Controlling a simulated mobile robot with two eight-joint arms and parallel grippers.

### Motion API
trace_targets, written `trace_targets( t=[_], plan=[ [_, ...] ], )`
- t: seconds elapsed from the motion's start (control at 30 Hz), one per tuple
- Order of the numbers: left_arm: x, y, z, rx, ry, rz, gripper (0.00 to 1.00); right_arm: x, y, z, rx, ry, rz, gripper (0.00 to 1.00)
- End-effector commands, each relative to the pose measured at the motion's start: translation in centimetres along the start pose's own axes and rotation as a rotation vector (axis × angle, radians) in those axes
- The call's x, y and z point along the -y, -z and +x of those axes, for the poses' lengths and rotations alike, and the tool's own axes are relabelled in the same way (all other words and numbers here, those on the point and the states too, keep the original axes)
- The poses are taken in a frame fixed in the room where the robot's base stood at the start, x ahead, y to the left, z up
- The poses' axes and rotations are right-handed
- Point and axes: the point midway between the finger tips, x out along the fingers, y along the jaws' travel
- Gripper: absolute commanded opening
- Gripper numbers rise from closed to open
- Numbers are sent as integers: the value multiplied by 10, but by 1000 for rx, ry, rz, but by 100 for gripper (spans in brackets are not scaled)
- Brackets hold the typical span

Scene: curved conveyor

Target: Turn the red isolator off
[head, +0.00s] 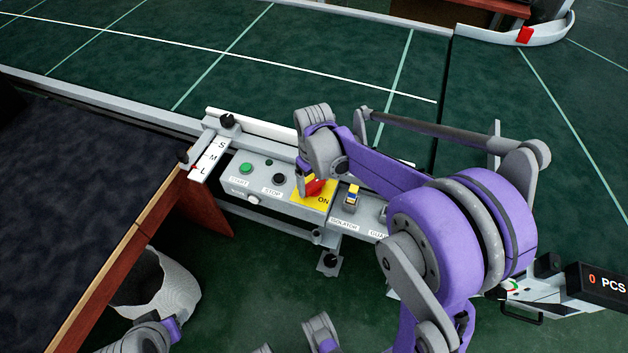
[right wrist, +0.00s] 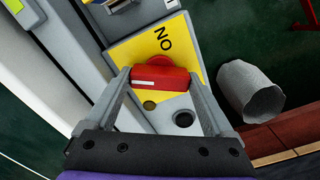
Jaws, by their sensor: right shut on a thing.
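The red isolator (head: 315,187) is a rotary handle on a yellow plate (head: 323,199) marked ON, on the grey control panel. In the right wrist view the handle (right wrist: 160,83) is a red bar with a white mark, lying across the picture over a red round base. My right gripper (head: 306,184) is shut on the handle, one finger at each end of the bar. Its fingers partly hide the handle in the head view. The OFF marking cannot be made out. My left gripper does not show clearly.
A dark conveyor belt (head: 70,150) lies left. A white bin (head: 165,285) stands below. A counter display (head: 605,284) is at right.

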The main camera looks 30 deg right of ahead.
Motion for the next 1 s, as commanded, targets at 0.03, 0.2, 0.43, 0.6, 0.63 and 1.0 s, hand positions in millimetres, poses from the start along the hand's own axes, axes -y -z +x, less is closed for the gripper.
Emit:
trace_targets(
  t=[0.03,0.2,0.43,0.6,0.63,1.0],
  plan=[
    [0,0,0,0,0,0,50,0,0,-1,-1,0,-44,32],
    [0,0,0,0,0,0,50,0,1,-1,-1,-1,-197,32],
    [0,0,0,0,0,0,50,0,1,-1,-1,-1,-367,32],
    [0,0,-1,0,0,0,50,0,1,-1,-2,-1,-454,32],
    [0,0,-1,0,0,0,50,0,1,-1,-1,-1,-467,32],
    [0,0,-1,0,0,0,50,0,1,-1,-2,-1,-534,32]
  ],
)
